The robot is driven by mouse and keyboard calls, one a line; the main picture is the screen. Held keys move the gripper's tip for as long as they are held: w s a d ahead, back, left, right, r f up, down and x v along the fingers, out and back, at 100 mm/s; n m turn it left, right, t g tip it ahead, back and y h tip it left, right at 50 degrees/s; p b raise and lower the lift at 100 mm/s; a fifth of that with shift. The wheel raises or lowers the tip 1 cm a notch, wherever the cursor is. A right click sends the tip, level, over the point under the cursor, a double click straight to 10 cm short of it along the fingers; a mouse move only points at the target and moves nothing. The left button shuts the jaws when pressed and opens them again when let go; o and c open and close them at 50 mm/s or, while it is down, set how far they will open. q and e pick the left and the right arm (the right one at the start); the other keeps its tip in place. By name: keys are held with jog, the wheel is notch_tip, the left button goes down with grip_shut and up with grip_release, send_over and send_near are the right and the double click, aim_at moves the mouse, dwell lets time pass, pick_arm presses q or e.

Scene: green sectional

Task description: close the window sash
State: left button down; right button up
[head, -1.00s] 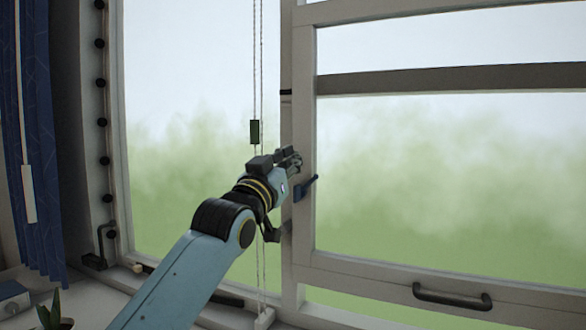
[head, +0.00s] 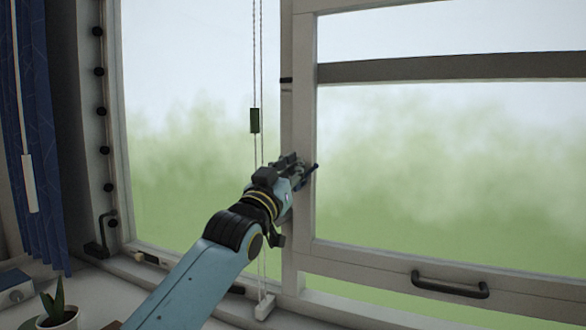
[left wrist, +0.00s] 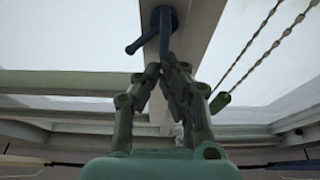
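The window sash (head: 400,262) fills the right of the head view. A strip of green outdoors shows below its bottom rail, between it and the frame. A dark pull handle (head: 450,285) is on that rail. A small blue lever handle (head: 314,168) sits on the upright at the sash's left side; it also shows in the left wrist view (left wrist: 140,44). My left gripper (head: 303,166) is at this lever. My right gripper is out of view.
Blind cords with a green toggle (head: 255,121) hang just left of my left gripper. A blue curtain (head: 38,150) hangs at far left. A potted plant (head: 58,318) and a blue-grey box (head: 14,287) stand at lower left.

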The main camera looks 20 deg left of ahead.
pick_arm(q)
jog(key=b, duration=1.4)
send_near(302, 204)
jog(key=w+f, duration=0.2)
jog(key=w, duration=0.1)
jog(key=w+f, duration=0.1)
jog(key=shift+w, duration=0.35)
jog(key=shift+r+p, duration=0.15)
jog(key=shift+p, duration=0.25)
notch_tip(302, 204, up, 4)
jog(key=p, duration=0.3)
jog(key=shift+w+r, duration=0.1)
jog(key=shift+r, duration=0.1)
jog(key=b+v, duration=0.4)
jog(key=v, duration=0.6)
jog(key=shift+s+r, duration=0.2)
